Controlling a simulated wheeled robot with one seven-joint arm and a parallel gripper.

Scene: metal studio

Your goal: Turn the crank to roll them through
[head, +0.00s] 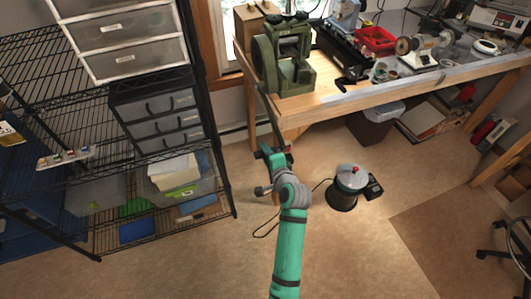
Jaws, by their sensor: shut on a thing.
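A green rolling mill (296,75) stands on the left end of the wooden workbench (330,105), with a round green wheel or gear cover on its left side. Its long dark crank arm (268,106) hangs down past the bench's left edge, toward the floor. My gripper (277,150) is at the crank's lower end, below the bench top, and is shut on the crank handle. The handle grip is mostly hidden by my gripper and wrist. Whatever is between the rollers is too small to make out.
A black wire shelf (215,160) with drawers and bins stands to the left. A dark canister with a grey top (350,178) stands on the floor right of my arm, its cord nearby. A red tray (375,40) and a grinder (418,48) are on the bench.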

